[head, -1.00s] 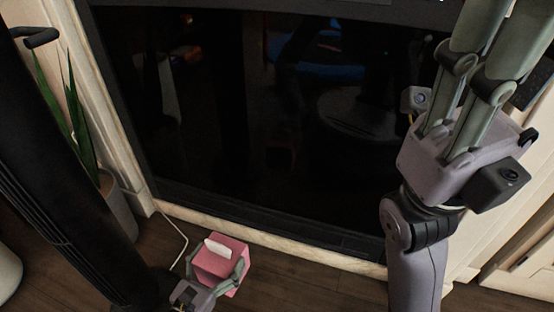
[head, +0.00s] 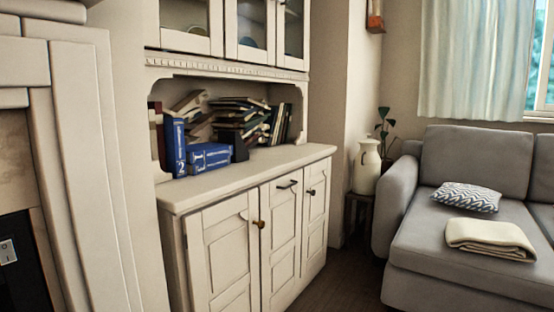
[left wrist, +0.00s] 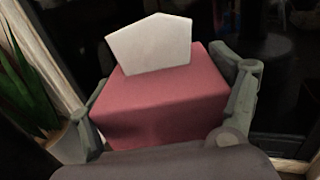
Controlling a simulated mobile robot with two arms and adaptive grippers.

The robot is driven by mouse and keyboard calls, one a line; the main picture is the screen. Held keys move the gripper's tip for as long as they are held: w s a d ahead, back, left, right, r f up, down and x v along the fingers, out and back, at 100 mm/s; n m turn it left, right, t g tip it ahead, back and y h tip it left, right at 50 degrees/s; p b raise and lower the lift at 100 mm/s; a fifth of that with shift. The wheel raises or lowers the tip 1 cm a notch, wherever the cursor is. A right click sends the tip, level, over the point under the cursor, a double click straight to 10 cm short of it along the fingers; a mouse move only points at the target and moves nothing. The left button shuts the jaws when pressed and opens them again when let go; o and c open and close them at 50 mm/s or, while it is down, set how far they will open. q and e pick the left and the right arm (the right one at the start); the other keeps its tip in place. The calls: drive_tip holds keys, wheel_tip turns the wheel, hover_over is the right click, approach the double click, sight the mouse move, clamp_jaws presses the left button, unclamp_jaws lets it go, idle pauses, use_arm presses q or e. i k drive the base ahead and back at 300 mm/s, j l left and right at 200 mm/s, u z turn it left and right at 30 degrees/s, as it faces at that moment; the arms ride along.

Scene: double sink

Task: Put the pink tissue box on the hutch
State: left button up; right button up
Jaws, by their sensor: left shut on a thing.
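The pink tissue box (left wrist: 160,112), with a white tissue sticking out of its top, is between the two fingers of my left gripper (left wrist: 165,78) in the left wrist view. The gripper is shut on its sides. The box and both grippers are outside the head view. The hutch (head: 262,167) stands left of centre in the head view, cream-white, with glass doors above, an open shelf space, a counter and lower cupboard doors.
Blue books (head: 208,158) and a heap of other books (head: 245,115) fill the counter's back; its front strip is bare. A fireplace surround (head: 75,150) is at left. A grey sofa (head: 450,255) and a white vase (head: 366,170) are at right. A plant (left wrist: 28,85) shows in the left wrist view.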

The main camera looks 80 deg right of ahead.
sight(199, 184)
drive_tip(key=k+l+z, duration=0.2)
drive_tip(key=k+l, duration=0.15)
drive_tip(key=l, duration=0.25)
drive_tip(key=k+l+z, duration=0.1)
drive_tip(key=l, duration=0.2)
drive_tip(key=k+l+z, duration=0.1)
drive_tip(key=l, duration=0.25)
drive_tip(key=k+l+z, duration=0.1)
drive_tip(key=k+l, duration=0.15)
drive_tip(key=k+l+z, duration=0.1)
drive_tip(key=l, duration=0.35)
